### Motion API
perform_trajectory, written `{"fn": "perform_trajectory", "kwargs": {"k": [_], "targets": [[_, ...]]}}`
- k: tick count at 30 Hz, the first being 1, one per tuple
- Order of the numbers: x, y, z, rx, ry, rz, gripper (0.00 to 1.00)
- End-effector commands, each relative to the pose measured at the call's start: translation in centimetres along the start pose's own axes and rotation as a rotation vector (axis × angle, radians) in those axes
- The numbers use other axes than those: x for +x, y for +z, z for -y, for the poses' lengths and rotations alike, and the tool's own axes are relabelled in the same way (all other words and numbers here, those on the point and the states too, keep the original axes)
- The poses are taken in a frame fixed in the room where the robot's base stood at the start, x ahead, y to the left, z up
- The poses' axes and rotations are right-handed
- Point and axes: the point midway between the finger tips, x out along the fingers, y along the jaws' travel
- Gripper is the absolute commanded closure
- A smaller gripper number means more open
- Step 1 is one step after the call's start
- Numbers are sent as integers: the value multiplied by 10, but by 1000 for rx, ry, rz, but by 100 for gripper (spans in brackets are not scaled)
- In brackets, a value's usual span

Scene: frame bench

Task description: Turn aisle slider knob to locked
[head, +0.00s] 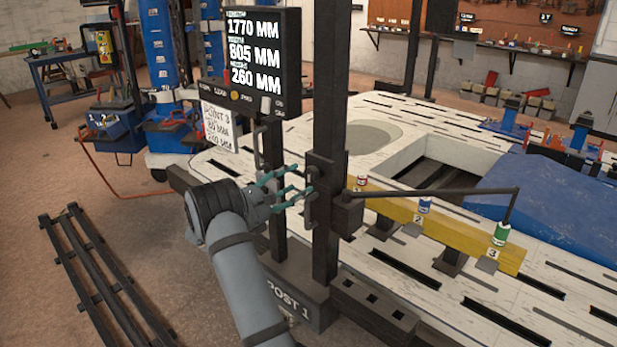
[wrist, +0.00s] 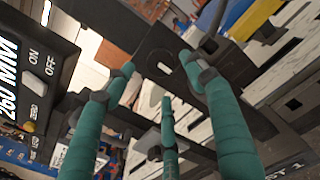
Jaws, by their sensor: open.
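The dark slider (head: 326,175) sits on the upright black post (head: 328,90) above the "POST 1" base. A dark handle-like part (head: 311,211) shows on its near side; I cannot tell whether this is the knob or how it is turned. My gripper (head: 297,184), with teal fingers, is open just left of the slider, pointing at it. In the wrist view the fingers (wrist: 158,85) spread in front of the dark slider plate (wrist: 160,40), with nothing clearly held between them. Fingers partly cover the slider's near face, and no lock marking is readable.
A measuring display (head: 252,55) with buttons stands left of the post, close to my gripper. A thin black arm (head: 440,191) reaches right from the slider, its end over a yellow bar (head: 440,232) with numbered coloured pieces. A white slotted bench (head: 400,268) lies behind.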

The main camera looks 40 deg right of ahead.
Motion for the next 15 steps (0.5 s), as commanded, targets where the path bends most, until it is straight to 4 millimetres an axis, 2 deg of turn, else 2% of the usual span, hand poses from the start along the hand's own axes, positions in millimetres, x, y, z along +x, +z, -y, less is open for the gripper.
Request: {"fn": "perform_trajectory", "kwargs": {"k": [1,6,10,15], "targets": [[11,0,1,0,-2,0,45],[39,0,1,1,-1,-1,45],[54,0,0,1,-1,-1,45],[61,0,0,1,1,-1,45]]}}
